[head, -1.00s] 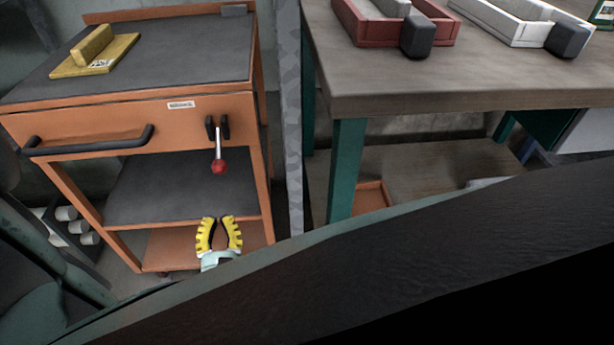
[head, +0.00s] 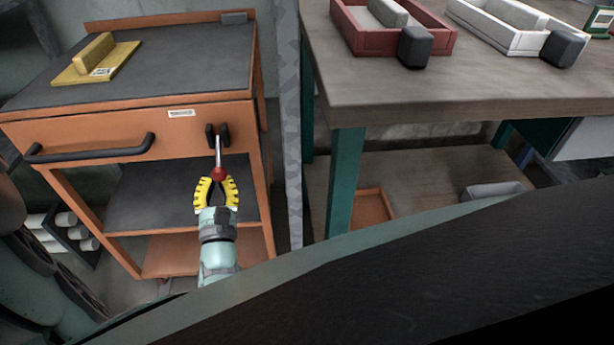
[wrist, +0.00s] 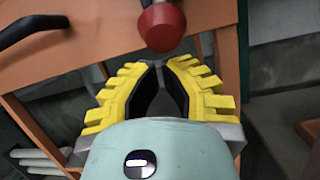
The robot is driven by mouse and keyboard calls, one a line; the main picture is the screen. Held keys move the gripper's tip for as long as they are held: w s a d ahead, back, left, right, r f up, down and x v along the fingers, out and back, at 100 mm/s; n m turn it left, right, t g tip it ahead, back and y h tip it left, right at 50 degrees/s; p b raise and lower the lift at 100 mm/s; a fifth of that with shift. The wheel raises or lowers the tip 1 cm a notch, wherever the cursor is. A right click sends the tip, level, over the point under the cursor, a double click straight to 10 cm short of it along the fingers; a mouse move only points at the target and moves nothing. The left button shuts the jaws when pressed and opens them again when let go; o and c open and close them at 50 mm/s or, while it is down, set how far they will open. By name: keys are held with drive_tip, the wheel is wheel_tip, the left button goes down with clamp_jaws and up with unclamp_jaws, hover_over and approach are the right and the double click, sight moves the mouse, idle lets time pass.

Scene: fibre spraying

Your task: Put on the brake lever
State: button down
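The brake lever (head: 218,150) is a thin metal rod on the front of the orange cart (head: 95,131), hanging down from a black bracket. Its red knob (head: 218,173) is at the lower end. My gripper (head: 217,183) has yellow fingers and is just below the knob in the head view, with the knob near its fingertips. In the wrist view the red knob (wrist: 161,27) is beyond the fingertips of my gripper (wrist: 167,66). The fingers bow around a gap, their tips a little apart, with nothing between them. Contact with the knob cannot be told.
A black handle (head: 90,150) is on the cart's drawer front, left of the lever. A yellow block on a plate (head: 95,60) lies on the cart top. To the right stands a workbench (head: 430,95) with red and white trays. A grey post stands between them.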

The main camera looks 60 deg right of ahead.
drive_tip(key=shift+s+a+r, duration=0.1)
drive_tip(key=shift+s+r, duration=0.15)
drive_tip(key=shift+r, duration=0.1)
idle(0.3)
drive_tip(key=shift+a+r+p, duration=0.2)
drive_tip(key=shift+r+p, duration=0.05)
drive_tip(key=shift+p, duration=0.8)
